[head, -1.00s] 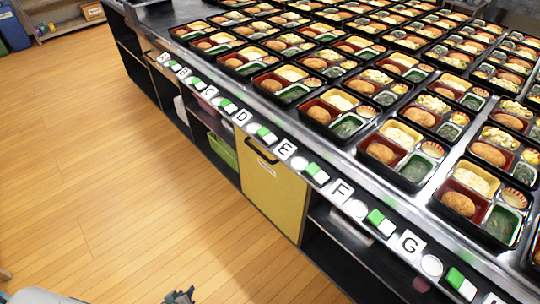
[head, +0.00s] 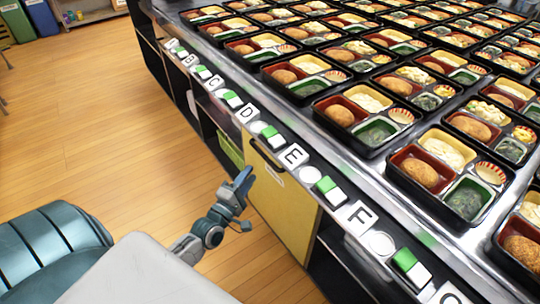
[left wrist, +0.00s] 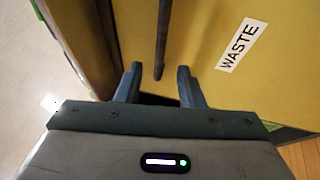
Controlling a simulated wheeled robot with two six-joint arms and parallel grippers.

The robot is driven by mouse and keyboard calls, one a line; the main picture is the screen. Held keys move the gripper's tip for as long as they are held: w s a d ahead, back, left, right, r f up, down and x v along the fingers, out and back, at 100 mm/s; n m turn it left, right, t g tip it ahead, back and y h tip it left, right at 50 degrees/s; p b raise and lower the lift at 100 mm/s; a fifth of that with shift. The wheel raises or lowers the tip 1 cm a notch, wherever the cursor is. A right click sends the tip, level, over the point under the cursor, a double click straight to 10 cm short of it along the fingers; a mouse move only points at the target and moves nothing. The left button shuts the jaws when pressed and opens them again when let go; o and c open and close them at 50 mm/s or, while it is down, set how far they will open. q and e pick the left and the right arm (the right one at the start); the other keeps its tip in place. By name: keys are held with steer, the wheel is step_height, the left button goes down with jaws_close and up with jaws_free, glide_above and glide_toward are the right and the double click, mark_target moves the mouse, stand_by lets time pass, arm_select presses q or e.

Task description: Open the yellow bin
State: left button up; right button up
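The yellow bin (head: 285,205) is set into the front of the counter, under the labels D and E. Its dark bar handle (head: 262,150) runs along the top of its front. In the left wrist view, the bin's yellow front (left wrist: 270,95) carries a WASTE label (left wrist: 241,45). My left gripper (head: 247,203) is in front of the bin, with its fingers apart. In the left wrist view, the handle (left wrist: 161,42) lies between the lines of the two open fingers (left wrist: 159,84), its near end close to the fingertips. I cannot tell whether they touch. My right gripper is not in view.
The counter (head: 335,170) above the bin holds many filled bento trays (head: 440,185), with letter tags and green-and-white blocks along its edge. A green crate (head: 230,152) sits in the shelf left of the bin. The wooden floor (head: 110,130) to the left is clear.

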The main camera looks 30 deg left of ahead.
mark_target(264, 154)
arm_select(q)
steer(key=w, duration=0.3)
steer(key=w+r, duration=0.1)
steer(key=w, duration=0.5)
steer(key=shift+r, duration=0.25)
jaws_close()
